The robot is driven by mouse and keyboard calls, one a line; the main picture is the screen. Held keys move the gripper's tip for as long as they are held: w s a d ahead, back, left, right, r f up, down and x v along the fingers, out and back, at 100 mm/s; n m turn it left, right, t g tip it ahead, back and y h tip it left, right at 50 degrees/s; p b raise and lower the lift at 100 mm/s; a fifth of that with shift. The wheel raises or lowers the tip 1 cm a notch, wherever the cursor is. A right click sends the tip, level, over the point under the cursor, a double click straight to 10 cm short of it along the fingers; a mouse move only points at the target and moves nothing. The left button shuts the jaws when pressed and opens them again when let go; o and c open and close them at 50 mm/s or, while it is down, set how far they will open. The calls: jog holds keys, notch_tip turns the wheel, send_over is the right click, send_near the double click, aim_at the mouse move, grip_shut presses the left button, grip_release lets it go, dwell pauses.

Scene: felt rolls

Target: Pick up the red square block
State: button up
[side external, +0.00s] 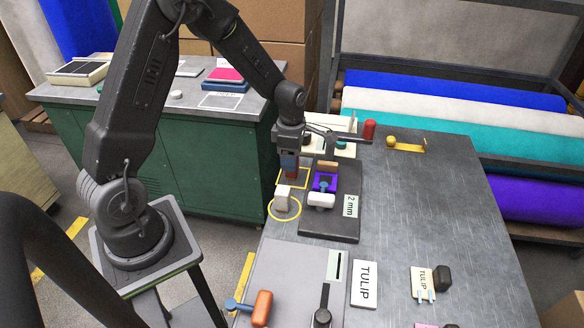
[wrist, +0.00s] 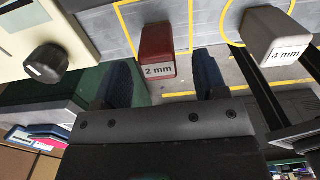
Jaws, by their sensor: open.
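The red square block (wrist: 157,52), labelled "2 mm", stands in a yellow square outline on the grey table. In the wrist view it lies ahead of and between my two blue-padded fingers, with gaps visible at its sides. In the side view my gripper (side external: 289,165) is just above the red block (side external: 292,172), which is partly hidden by the fingers.
A pale block (side external: 282,198), labelled "4 mm" in the wrist view (wrist: 270,38), stands in a yellow circle close by. A dark board (side external: 345,225) with a purple piece (side external: 324,181) lies to the right. A cream device with a black knob (wrist: 46,62) is near my gripper.

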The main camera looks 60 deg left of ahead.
notch_tip(320, 180, down, 5)
jog(key=shift+r, duration=0.1)
jog(key=c, duration=1.2)
